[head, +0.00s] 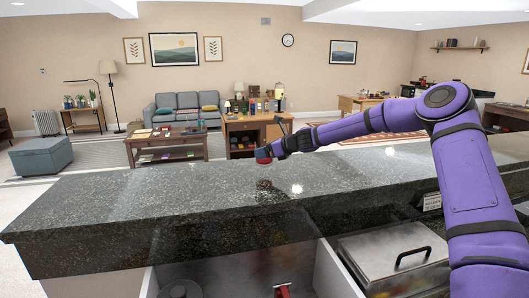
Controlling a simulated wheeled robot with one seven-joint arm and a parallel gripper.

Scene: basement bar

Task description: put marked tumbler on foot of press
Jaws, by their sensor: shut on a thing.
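My purple arm reaches in from the right, and my gripper (266,153) is above the dark stone counter (130,205), near its far edge. The gripper is shut on a small red and dark thing (263,156). It is too small to tell whether this is the marked tumbler, and no marking shows. A small brownish patch (264,185) shows on the counter below the gripper. I cannot tell whether it is an object or a reflection. I cannot make out the press or its foot for sure.
The counter's left part is clear. Below its near edge are a metal lid with a black handle (398,256) and a red item (283,291). Beyond the counter stand a wooden desk with bottles (243,128), a coffee table (165,143) and a grey sofa (186,104).

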